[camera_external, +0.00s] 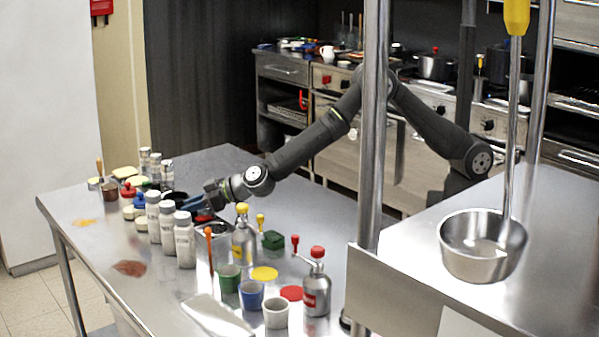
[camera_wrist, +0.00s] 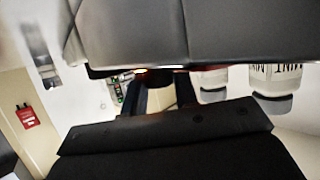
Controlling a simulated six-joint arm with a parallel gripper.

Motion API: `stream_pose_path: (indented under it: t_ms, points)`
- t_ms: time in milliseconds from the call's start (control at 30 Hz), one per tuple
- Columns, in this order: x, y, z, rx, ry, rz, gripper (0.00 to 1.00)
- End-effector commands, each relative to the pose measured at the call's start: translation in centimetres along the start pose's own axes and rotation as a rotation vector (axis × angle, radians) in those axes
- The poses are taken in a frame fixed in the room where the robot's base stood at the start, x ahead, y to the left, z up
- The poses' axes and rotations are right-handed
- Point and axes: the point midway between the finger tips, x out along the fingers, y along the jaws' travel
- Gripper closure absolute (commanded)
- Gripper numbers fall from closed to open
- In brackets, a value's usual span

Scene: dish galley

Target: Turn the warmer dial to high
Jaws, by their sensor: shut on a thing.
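No dial or high mark can be read in either view.
Nearby stand a yellow-topped pump bottle (camera_external: 244,243), a red-topped one (camera_external: 316,290) and cups (camera_external: 251,295). A steel post (camera_external: 372,150) crosses before my arm.

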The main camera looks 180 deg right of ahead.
Motion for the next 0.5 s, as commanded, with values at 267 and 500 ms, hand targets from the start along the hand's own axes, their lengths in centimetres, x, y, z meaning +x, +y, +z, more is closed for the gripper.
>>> stream_pose_path:
  t_ms: [267,500]
  points:
    - [-0.06,0.0,-0.27,0.007,0.0,0.018,0.96]
    - [-0.06,0.0,-0.23,0.007,0.0,0.017,0.6]
